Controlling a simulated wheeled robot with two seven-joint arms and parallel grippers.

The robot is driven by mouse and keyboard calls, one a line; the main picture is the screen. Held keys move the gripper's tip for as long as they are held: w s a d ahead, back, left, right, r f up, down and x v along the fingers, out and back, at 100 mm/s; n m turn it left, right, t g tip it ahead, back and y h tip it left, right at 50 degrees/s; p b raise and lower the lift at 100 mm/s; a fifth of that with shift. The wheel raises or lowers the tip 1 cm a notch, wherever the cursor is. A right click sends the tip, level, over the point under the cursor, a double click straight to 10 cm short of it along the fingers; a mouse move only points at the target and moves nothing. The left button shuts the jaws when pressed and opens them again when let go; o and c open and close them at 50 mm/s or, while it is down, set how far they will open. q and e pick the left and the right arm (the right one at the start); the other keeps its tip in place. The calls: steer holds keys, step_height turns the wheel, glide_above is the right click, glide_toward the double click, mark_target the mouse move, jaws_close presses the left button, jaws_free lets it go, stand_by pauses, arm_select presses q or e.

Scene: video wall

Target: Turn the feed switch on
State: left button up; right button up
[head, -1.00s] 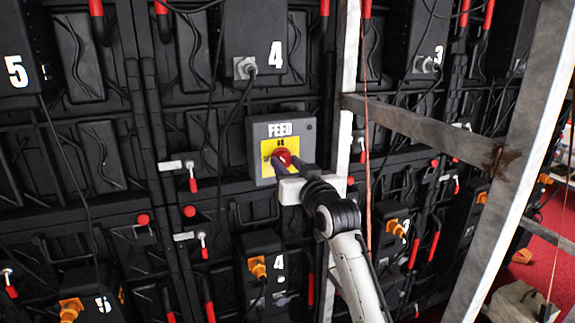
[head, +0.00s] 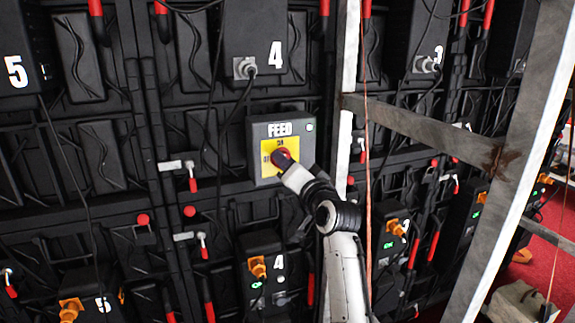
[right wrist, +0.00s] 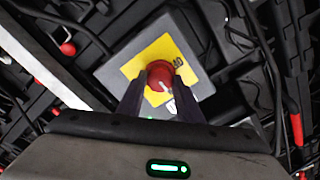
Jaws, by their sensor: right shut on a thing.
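The feed switch is a grey box (head: 297,170) marked FEED on the black wall, with a yellow plate (head: 267,147) and a red knob (head: 280,155). In the right wrist view, the knob (right wrist: 159,73) sits between the two dark fingertips of my right gripper (right wrist: 158,82), against the yellow plate (right wrist: 147,60). The ON and OFF lettering is partly hidden. My left gripper is not in view.
Black panel units with numbers, cables and red-handled latches (head: 193,183) surround the switch box. Green lights show on the lower units (head: 258,285). A metal post (head: 349,60) and a crossbar (head: 420,125) stand close to the right of my arm.

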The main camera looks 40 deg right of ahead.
stand_by(0.5)
steer(key=o, duration=1)
steer(key=shift+o, duration=0.2)
steer(key=shift+s, duration=0.15)
steer(key=b+v, duration=0.1)
steer(key=v, duration=0.9)
